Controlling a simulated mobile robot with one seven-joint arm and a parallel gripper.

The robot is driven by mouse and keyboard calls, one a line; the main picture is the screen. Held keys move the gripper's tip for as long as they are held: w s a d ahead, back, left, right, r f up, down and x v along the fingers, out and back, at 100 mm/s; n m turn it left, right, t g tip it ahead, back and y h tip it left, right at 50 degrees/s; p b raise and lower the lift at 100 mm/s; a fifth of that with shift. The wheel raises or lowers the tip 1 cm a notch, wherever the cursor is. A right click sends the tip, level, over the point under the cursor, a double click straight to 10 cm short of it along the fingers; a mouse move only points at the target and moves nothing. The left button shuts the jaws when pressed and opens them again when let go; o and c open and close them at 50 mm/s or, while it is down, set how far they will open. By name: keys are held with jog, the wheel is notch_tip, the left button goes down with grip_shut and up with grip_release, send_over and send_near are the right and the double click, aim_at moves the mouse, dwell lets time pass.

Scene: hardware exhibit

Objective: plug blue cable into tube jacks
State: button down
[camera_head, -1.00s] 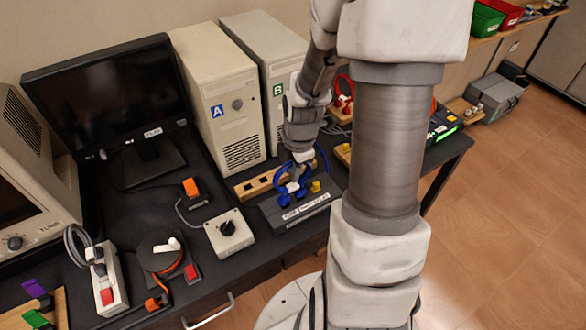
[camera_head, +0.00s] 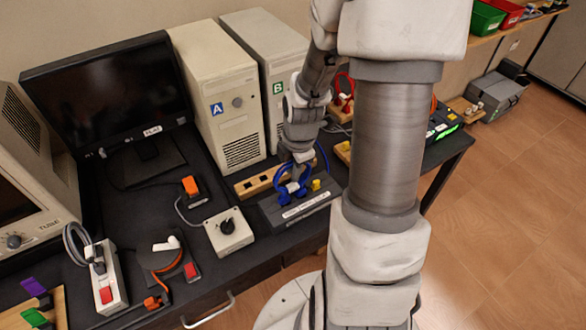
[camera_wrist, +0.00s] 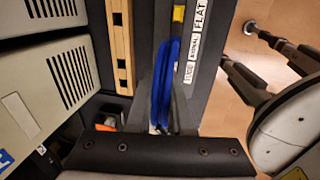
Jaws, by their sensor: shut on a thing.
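The blue cable (camera_head: 281,192) lies in loops at a dark box (camera_head: 310,207) in front of tower B. My gripper (camera_head: 297,176) is shut on the blue cable, low over this box. In the wrist view the blue cable (camera_wrist: 172,82) runs as a bundle along the box, and its end near the jaws is hidden. White labels on the box (camera_wrist: 196,58) read TUBE, SIGNAL and FLAT. A yellow plug (camera_head: 316,185) stands on the box, to the right of the cable. The tube monitor (camera_head: 35,185) is at the far left. I cannot make out its jacks.
A wooden block with holes (camera_head: 250,188) lies just behind the box. Towers A (camera_head: 222,110) and B (camera_head: 268,60) stand behind it. A white knob box (camera_head: 229,232) is to the left. A flat monitor (camera_head: 110,95) and a power strip (camera_head: 103,280) are further left.

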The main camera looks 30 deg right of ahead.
jog(key=shift+f, duration=0.3)
dwell(0.4)
jog(key=c, duration=0.7)
grip_release()
jog(key=shift+c, duration=0.2)
jog(key=shift+o, duration=0.3)
jog(key=o, duration=0.6)
jog(key=shift+r, duration=0.1)
jog(key=r+p, duration=0.2)
jog(key=s+r+p, duration=0.1)
jog(key=r+p, duration=0.4)
jog(key=shift+s+r, duration=0.15)
jog(key=shift+r, duration=0.05)
